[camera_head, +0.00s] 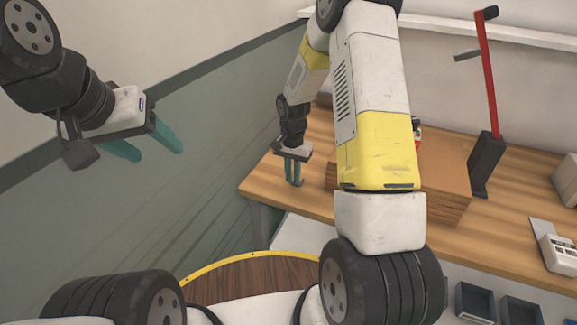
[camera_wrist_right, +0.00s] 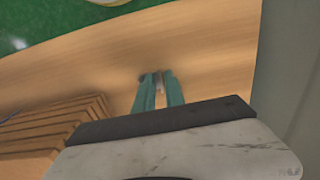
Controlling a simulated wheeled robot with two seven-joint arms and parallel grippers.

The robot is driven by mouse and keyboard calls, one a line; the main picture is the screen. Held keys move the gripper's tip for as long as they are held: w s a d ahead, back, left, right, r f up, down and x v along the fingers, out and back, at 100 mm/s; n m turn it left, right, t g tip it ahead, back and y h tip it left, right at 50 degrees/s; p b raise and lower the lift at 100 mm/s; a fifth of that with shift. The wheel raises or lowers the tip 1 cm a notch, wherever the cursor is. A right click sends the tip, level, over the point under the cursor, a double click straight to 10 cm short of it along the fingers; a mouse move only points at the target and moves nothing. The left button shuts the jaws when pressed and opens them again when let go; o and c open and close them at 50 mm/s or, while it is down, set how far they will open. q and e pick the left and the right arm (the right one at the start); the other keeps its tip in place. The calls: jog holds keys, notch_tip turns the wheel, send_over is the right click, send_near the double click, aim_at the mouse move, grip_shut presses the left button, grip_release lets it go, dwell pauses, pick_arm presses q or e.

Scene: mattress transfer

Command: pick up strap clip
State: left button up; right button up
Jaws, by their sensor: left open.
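A small grey metallic piece, seemingly the strap clip (camera_wrist_right: 158,80), shows at the fingertips in the right wrist view. It is mostly hidden by the fingers. My right gripper (camera_wrist_right: 159,77) has its teal fingers close together with this piece between the tips, over the wooden tabletop. In the head view my right gripper (camera_head: 295,184) points down at the left end of the workbench, and the clip is too small to make out there. My left gripper (camera_head: 150,152) is open and empty, in the air at the left by the green wall.
The wooden workbench (camera_head: 512,228) runs along the wall. A cardboard stack (camera_head: 445,185) stands right of my right gripper and also shows in the wrist view (camera_wrist_right: 50,130). A red-handled tool (camera_head: 488,80) and a white device (camera_head: 558,252) are further right. Dark bins (camera_head: 475,302) sit below.

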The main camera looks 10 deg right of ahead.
grip_shut()
jog(key=shift+r, duration=0.1)
